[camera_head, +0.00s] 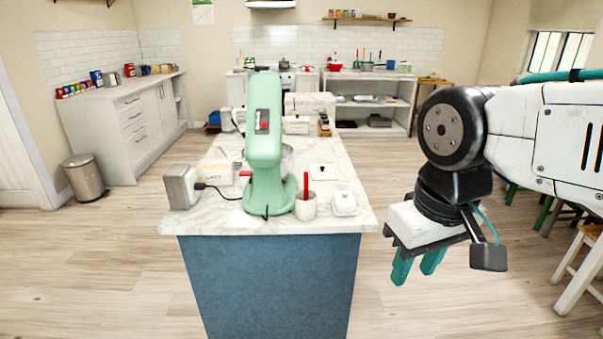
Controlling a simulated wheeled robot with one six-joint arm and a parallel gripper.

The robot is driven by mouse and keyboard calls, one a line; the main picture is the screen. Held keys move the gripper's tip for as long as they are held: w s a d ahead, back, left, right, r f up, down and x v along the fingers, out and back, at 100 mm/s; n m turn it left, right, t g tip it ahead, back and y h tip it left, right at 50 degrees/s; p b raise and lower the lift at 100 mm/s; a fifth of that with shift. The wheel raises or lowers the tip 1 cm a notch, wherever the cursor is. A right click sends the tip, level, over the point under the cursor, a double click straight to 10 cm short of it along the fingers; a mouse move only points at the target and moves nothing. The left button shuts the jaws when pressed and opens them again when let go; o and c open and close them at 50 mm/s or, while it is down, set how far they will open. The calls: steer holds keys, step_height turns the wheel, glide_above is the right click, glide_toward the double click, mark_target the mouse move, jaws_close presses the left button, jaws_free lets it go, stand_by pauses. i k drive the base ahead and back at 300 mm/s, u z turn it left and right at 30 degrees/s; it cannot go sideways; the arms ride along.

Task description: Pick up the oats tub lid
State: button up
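A pale tub (215,174) with dark lettering, which seems to read oats, stands on the left of the island, partly behind the green mixer. A flat white square piece with a small dark knob (322,172) lies on the worktop right of the mixer. It looks like a lid, but I cannot tell for sure that it is the oats tub lid. My gripper (416,267) points down over the floor, right of the island's front corner. Its two teal fingers are apart with nothing between them.
The green stand mixer (265,150) rises mid-island. A white crock (305,206) with a red utensil and a small white lidded dish (344,204) stand near the front edge. A toaster (181,187) is at left.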

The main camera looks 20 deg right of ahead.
mark_target(318, 172)
steer(key=z, duration=0.05)
steer(key=i, duration=1.6)
